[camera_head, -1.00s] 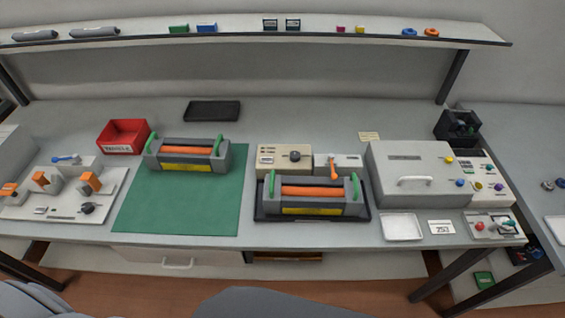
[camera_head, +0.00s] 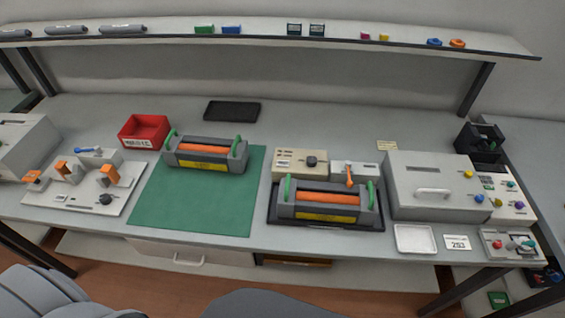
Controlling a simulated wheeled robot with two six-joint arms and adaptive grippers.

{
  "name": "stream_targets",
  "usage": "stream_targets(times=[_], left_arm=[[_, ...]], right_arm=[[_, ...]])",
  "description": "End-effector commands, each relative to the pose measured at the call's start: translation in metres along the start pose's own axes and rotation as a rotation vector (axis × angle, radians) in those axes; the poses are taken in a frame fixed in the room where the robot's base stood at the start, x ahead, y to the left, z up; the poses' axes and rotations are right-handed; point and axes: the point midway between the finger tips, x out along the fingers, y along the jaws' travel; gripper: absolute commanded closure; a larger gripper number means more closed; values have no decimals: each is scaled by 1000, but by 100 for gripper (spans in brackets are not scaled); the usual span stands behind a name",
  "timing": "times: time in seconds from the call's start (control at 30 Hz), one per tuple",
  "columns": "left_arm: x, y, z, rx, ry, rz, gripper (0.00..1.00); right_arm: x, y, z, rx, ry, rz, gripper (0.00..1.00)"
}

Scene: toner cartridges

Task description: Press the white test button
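No white test button can be made out for certain at this size. A small control panel (camera_head: 489,252) at the right front of the bench carries a red knob (camera_head: 497,244) and a teal part with red beside it. A taller pale panel (camera_head: 516,207), right of the big grey box, bears green, blue, yellow and purple knobs. A beige box (camera_head: 289,169) with a dark knob stands behind the front toner cartridge (camera_head: 326,213). Neither of my grippers shows; only grey parts of my own body appear at the lower left and bottom.
A second cartridge (camera_head: 205,166) sits on the green mat (camera_head: 190,210). The big grey box (camera_head: 437,171) has a lid handle. A white tray (camera_head: 415,239) and a card marked 253 (camera_head: 457,242) lie before it. A red bin (camera_head: 144,132) and a clamp board (camera_head: 80,196) are left.

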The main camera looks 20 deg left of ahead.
Motion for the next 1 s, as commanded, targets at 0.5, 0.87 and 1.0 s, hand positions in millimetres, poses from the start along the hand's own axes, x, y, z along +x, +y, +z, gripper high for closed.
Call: stream_targets(times=[0.5,0.87,1.0], left_arm=[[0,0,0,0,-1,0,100],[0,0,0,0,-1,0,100],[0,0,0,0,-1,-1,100]], right_arm=[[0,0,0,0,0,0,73],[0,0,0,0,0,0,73],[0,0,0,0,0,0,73]])
